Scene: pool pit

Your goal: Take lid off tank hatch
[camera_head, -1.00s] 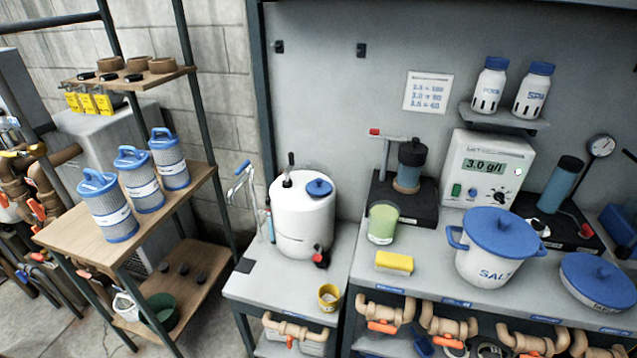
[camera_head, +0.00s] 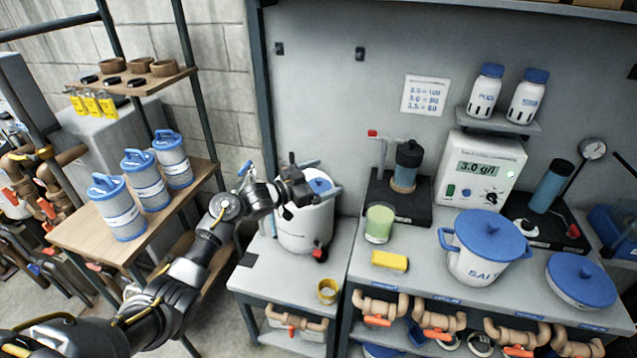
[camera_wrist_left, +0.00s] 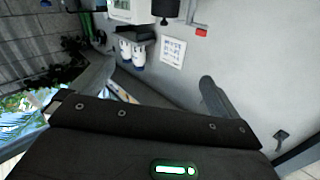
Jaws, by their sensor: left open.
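The white round tank (camera_head: 307,232) stands on the grey bench with a blue hatch lid (camera_head: 320,186) on its top. My left gripper (camera_head: 312,176) is open at the tank top, with its fingers close to the lid and reaching in from the left. I cannot tell whether they touch the lid. The gripper hides part of the tank top. In the left wrist view the two fingers (camera_wrist_left: 158,88) stand apart, and neither the lid nor the tank can be made out. My right gripper is not in view.
A green cup (camera_head: 379,223), a yellow sponge (camera_head: 389,261) and a yellow ring-like cup (camera_head: 328,291) stand nearby. A blue-lidded salt pot (camera_head: 478,262) is further right. A shelf with blue-capped filters (camera_head: 147,182) is at left. Bare bench shows left of the tank.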

